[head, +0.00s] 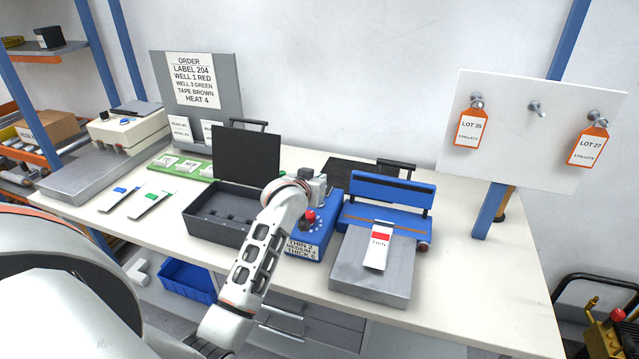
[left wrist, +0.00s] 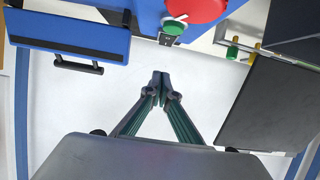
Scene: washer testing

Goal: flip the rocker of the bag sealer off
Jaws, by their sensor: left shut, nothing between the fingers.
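The bag sealer has a blue control box (head: 309,240) with a red knob (head: 309,217) and a blue sealing bar (head: 390,188) over a grey plate (head: 370,268). In the left wrist view the red knob (left wrist: 194,8) shows large, with a green button (left wrist: 174,27) and a small black rocker (left wrist: 166,40) near the box's edge. Which way the rocker is tipped is too small to tell. My left gripper (left wrist: 161,82) is shut and empty, apart from the rocker in that picture. In the head view my left gripper (head: 317,188) is over the box's back, its fingertips hidden.
A white pouch with a red mark (head: 379,250) lies on the sealer. A dark open case (head: 215,215) stands left of the control box. A white board with orange tags (head: 530,130) stands at right. Pouches (head: 150,200) lie at left. The bench's front right is clear.

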